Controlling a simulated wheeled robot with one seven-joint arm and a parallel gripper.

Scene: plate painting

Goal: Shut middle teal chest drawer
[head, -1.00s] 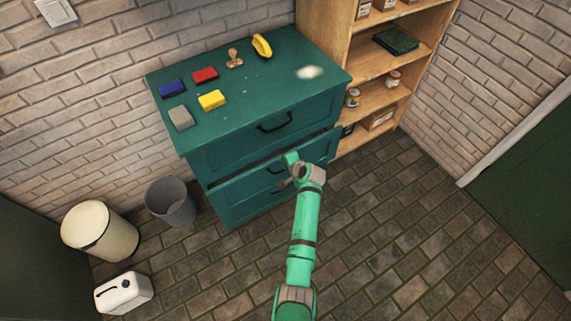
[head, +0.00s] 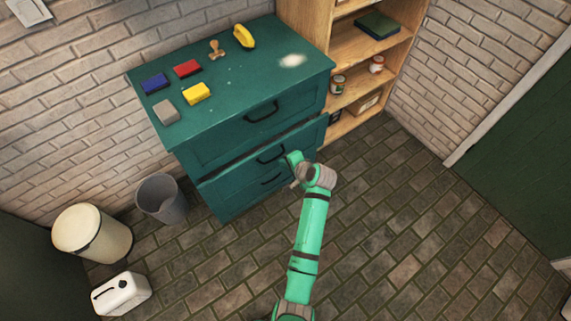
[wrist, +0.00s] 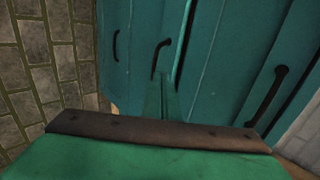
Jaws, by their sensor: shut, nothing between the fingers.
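The teal chest (head: 190,125) stands against the brick wall. Its middle drawer (head: 225,182) sticks out a little, with a dark gap above its front. The middle handle (head: 270,155) is black and also shows in the wrist view (wrist: 160,55). My gripper (head: 291,160) is in front of the middle drawer, just right of that handle. In the wrist view its fingers (wrist: 162,98) are together and empty, pointing at the drawer front near its top edge. I cannot tell whether they touch it. The top drawer (head: 225,135) looks shut.
Blue, red, yellow and grey blocks, a stamp and a yellow-handled item lie on the chest top. A wooden shelf (head: 372,75) stands at its right. A grey bin (head: 162,200), a cream bin (head: 90,235) and a white canister (head: 121,295) stand at left. The brick floor at right is clear.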

